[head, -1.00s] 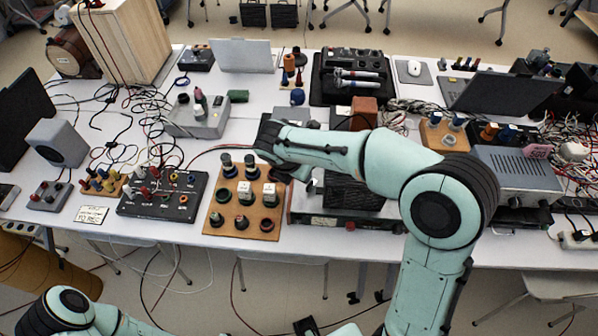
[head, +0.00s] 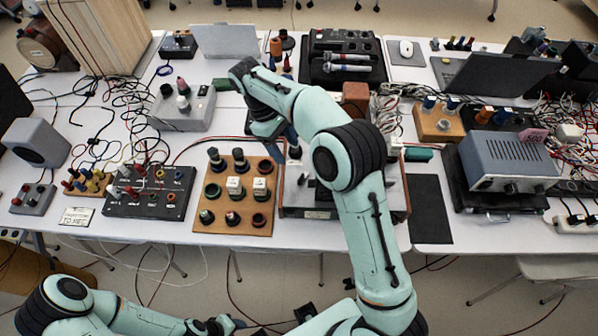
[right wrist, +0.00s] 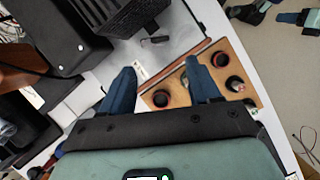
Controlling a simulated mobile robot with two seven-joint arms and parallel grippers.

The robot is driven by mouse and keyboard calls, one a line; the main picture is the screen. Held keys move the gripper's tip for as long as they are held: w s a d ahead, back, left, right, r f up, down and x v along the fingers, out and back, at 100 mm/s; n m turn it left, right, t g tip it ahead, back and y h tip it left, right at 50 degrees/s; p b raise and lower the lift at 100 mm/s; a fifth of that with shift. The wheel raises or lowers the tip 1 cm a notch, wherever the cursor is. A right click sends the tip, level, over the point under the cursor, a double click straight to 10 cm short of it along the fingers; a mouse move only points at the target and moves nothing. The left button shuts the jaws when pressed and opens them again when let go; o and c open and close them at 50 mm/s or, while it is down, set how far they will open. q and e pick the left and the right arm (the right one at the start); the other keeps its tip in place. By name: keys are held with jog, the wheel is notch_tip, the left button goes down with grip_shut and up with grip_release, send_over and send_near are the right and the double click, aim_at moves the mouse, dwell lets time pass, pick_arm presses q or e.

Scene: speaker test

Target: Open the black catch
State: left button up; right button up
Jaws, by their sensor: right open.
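A small dark hook-shaped piece (right wrist: 155,39), possibly the black catch, lies on a grey metal surface in the right wrist view. It is ahead of my right gripper (right wrist: 161,82), whose blue fingers are spread with nothing held between them. In the head view my right gripper (head: 290,148) hangs over the left end of a grey-topped case (head: 306,212), beside the wooden knob board. My arm hides much of the case, and I cannot make out the catch there. My left gripper (head: 226,323) is low at the bottom edge, away from the table; its jaws are unclear.
A wooden board (head: 207,220) with several knobs stands close left of the right gripper. A black box with a ribbed face (right wrist: 120,20) is near the dark piece. A black panel box (head: 150,207) and cables lie farther left. A dark mat (head: 430,210) lies bare at right.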

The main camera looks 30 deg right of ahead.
aim_at(301, 177)
jog(key=b+x, duration=0.2)
jog(key=x, duration=0.9)
jog(key=shift+d+f, duration=0.1)
jog(key=shift+f, duration=0.05)
pick_arm(q)
jog(key=s+f, duration=0.2)
jog(key=f, duration=0.1)
